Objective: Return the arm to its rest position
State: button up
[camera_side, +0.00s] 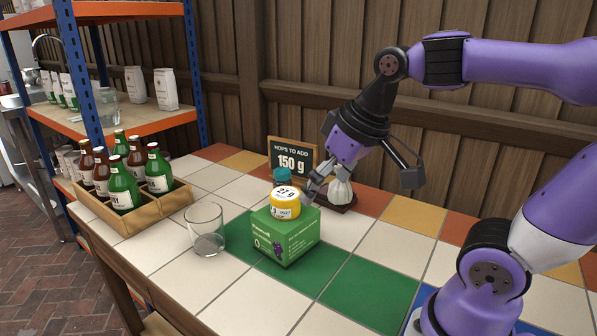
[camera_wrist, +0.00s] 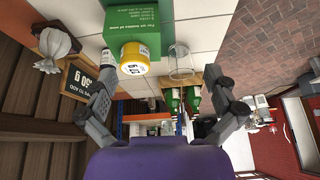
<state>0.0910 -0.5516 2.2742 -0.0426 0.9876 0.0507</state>
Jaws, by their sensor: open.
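My gripper (camera_side: 312,190) is open and empty, tilted down just above and right of a yellow jar with a white top (camera_side: 285,202). The jar stands upright on a green box (camera_side: 286,238) on the tiled table. In the wrist view my gripper (camera_wrist: 160,64) has its two fingers spread wide, with the yellow jar (camera_wrist: 134,58) seen between them, and the green box (camera_wrist: 138,22) above it in the picture. I cannot tell from the side view whether a fingertip touches the jar. My arm reaches in from the right.
A clear glass (camera_side: 206,230) stands left of the box. A wooden crate (camera_side: 128,222) holds several bottles. Behind the box are a teal-capped jar (camera_side: 283,177), a chalkboard (camera_side: 292,156) reading 150 g, and a white sack (camera_side: 341,190). Green tiles (camera_side: 370,292) at front right are clear.

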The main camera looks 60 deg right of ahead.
jog(key=shift+n+t, duration=0.3)
jog(key=shift+n, duration=0.3)
jog(key=s+f, duration=0.1)
jog(key=s+a+f, duration=0.1)
jog(key=s, duration=0.1)
jog(key=shift+a+f, duration=0.2)
jog(key=shift+f, duration=0.05)
